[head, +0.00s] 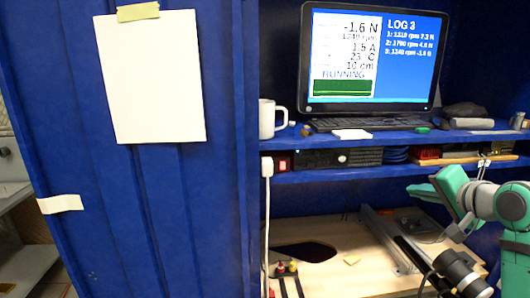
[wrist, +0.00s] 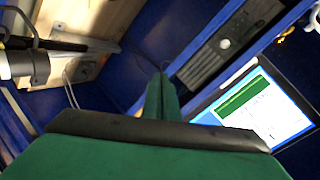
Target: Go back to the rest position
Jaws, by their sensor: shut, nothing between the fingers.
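My gripper (head: 422,191) is at the right of the head view, in front of the blue shelves and above the wooden bench. In the wrist view its green fingers (wrist: 162,93) are together with nothing between them. My green and white arm comes in from the right edge of the head view. The gripper looks apart from the shelf and the bench, though its exact distance to them is hard to tell.
A monitor (head: 375,58) reading RUNNING and LOG 3 stands on the upper shelf, with a white mug (head: 268,119) at its left. Below, a wooden bench (head: 350,232) has a dark opening and a metal rail (head: 390,240). A blue panel (head: 190,215) fills the left.

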